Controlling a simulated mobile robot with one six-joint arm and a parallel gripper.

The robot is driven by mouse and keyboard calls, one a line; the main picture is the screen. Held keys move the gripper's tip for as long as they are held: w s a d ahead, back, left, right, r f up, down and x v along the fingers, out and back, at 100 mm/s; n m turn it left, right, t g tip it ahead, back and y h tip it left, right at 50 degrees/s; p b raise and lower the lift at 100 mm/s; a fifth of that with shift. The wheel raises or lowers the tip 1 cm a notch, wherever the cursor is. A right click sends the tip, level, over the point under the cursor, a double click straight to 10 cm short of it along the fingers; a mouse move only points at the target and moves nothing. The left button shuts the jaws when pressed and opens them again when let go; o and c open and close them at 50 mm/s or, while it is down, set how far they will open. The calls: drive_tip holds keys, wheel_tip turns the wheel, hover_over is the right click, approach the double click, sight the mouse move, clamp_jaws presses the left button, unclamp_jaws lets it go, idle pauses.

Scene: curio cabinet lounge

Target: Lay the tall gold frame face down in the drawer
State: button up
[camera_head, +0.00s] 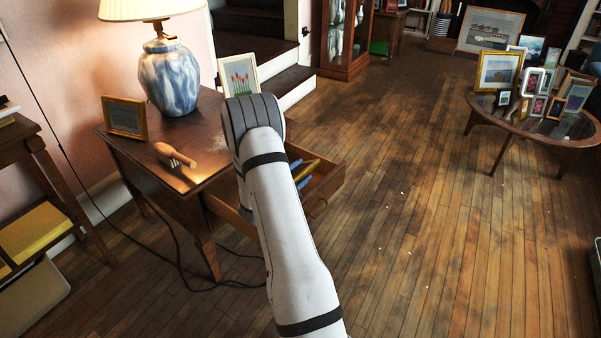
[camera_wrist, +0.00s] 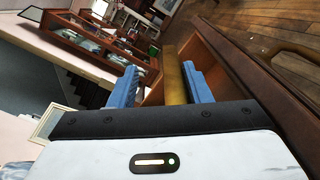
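The open drawer (camera_head: 324,190) of the wooden side table sticks out to the right, partly hidden by my arm. A gold bar-like piece (camera_head: 308,171), which looks like the tall gold frame seen edge-on, is over the drawer. In the wrist view the gold frame (camera_wrist: 175,78) stands between the blue fingers of my gripper (camera_wrist: 161,86). The right finger is close against it, and a gap shows on the left finger's side. Its picture face is not visible. I cannot tell whether it touches the drawer (camera_wrist: 215,68) floor.
An oval table (camera_head: 480,110) with several frames stands at right. The floor between is mostly clear.

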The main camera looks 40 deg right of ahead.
drive_tip(key=shift+a, duration=0.1)
drive_tip(key=p+v, duration=0.2)
drive_tip(key=v, duration=0.6)
drive_tip(key=s+a+r+m+g+y+p, duration=0.25)
drive_tip(key=s+r+p, duration=0.2)
drive_tip(key=r, duration=0.35)
drive_tip(key=s+a+r+m+g+y+p, duration=0.1)
drive_tip(key=s+r+m+g+p, duration=0.25)
drive_tip(key=r, duration=0.55)
drive_tip(key=s+a+r+m+g+y+p, duration=0.1)
drive_tip(key=s+a+r+g+y+p, duration=0.1)
drive_tip(key=s+r+p, duration=0.5)
drive_tip(key=s+a+r+m+t+y+p, duration=0.1)
drive_tip(key=s+a+r+t+y+p, duration=0.2)
drive_tip(key=a+r+y+p, duration=0.3)
drive_tip(key=s+a+r+m+t+y+p, duration=0.2)
drive_tip(key=s+a+r+y+p, duration=0.4)
drive_tip(key=a+r, duration=0.9)
drive_tip(key=shift+r+t, duration=0.6)
drive_tip(key=shift+r, duration=0.15)
drive_tip(key=shift+c, duration=0.7)
